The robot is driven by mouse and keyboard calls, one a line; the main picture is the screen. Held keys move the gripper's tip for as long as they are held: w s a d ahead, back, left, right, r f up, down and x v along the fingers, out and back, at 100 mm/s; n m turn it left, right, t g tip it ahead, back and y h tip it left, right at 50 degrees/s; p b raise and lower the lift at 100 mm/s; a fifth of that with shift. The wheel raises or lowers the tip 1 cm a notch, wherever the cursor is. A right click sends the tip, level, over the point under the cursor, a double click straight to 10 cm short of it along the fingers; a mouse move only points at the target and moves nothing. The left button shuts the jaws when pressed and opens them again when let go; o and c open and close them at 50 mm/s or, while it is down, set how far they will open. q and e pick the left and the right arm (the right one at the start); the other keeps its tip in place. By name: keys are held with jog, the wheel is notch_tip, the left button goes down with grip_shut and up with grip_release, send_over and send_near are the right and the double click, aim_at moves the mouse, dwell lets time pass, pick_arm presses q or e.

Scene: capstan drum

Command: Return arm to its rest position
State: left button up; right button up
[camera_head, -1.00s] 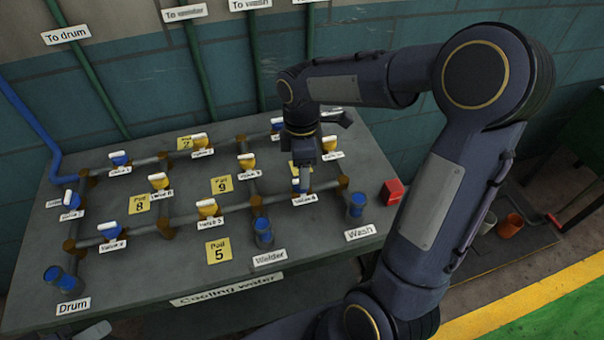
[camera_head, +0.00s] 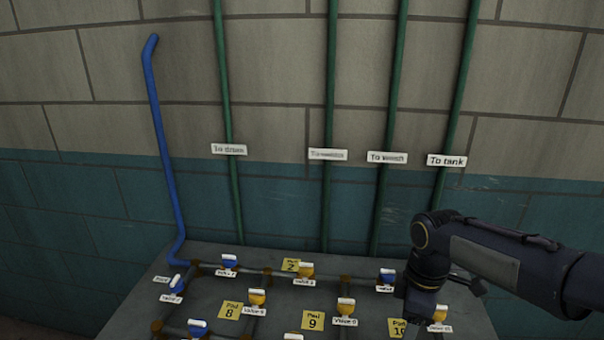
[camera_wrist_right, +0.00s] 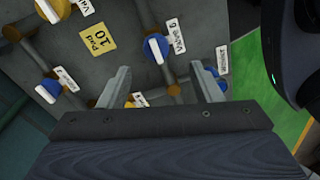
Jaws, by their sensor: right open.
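My right arm reaches in from the right in the head view, its wrist above the right part of the grey pipe table (camera_head: 205,255). Its fingertips are hard to make out there. In the right wrist view my right gripper (camera_wrist_right: 160,86) has its two fingers wide apart with nothing between them in its grasp. My left gripper is not in view.
Blue valves (camera_head: 229,262) and yellow valves (camera_head: 257,298) sit on the table's pipes, close under my right arm at the right. A blue pipe (camera_head: 163,150) and several green pipes (camera_head: 228,110) run up the wall behind. Green floor (camera_wrist_right: 250,75) shows beside the table in the wrist view.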

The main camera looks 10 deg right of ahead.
jog(key=s+a+m+t+y, duration=0.1)
jog(key=s+a+m+t, duration=0.1)
jog(key=s+m, duration=0.5)
jog(key=s+a+r+m+t+y, duration=0.1)
jog(key=s+a+m+t+y, duration=0.1)
jog(key=s+m+t, duration=0.2)
jog(key=s+m, duration=0.3)
jog(key=s, duration=0.2)
jog(key=shift+s+a, duration=0.2)
jog(key=shift+a, duration=0.15)
jog(key=shift+r, duration=0.1)
dwell(1.0)
